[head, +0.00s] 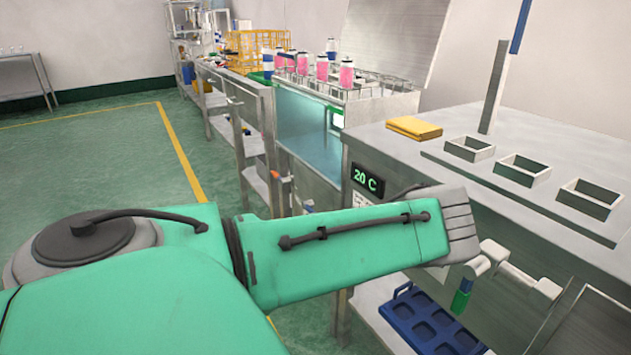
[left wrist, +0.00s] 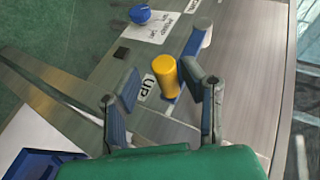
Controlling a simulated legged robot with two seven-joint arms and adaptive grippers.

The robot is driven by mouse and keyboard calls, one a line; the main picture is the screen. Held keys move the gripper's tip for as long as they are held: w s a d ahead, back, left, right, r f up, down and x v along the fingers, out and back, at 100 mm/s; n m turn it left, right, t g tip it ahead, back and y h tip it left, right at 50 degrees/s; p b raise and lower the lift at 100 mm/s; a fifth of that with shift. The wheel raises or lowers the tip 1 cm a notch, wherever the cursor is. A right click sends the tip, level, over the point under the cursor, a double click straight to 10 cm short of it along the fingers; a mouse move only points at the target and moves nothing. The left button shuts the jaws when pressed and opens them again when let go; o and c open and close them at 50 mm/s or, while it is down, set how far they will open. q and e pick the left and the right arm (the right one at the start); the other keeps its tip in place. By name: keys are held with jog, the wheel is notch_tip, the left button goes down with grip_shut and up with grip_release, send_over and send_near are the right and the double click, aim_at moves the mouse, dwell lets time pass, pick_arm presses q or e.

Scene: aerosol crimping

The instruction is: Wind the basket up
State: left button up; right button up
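In the left wrist view a yellow cylindrical handle (left wrist: 165,78) stands out from a blue crank bar (left wrist: 192,48), which runs to a grey hub (left wrist: 203,27). A white label reading UP (left wrist: 147,88) is beside the handle. My left gripper (left wrist: 160,70) is open, with its fingers on either side of the yellow handle. I cannot tell whether they touch it. In the head view my green arm hides the gripper and the yellow handle. A wire basket (head: 322,90) holding several pink bottles (head: 346,74) is at the top of the water bath (head: 308,134). My right gripper is not in view.
A blue knob (left wrist: 140,14) is on the panel. In the head view, a 20 C display (head: 367,181) is on the steel front. A green-tipped handle (head: 462,298) hangs right of my arm, above a blue tray (head: 425,322). A yellow cloth (head: 414,127) lies on the counter.

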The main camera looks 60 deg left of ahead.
pick_arm(q)
jog(key=shift+s+r, duration=0.1)
jog(key=v, duration=1.1)
jog(key=shift+d+r, duration=0.15)
jog(key=shift+d, duration=0.2)
jog(key=shift+s, duration=0.15)
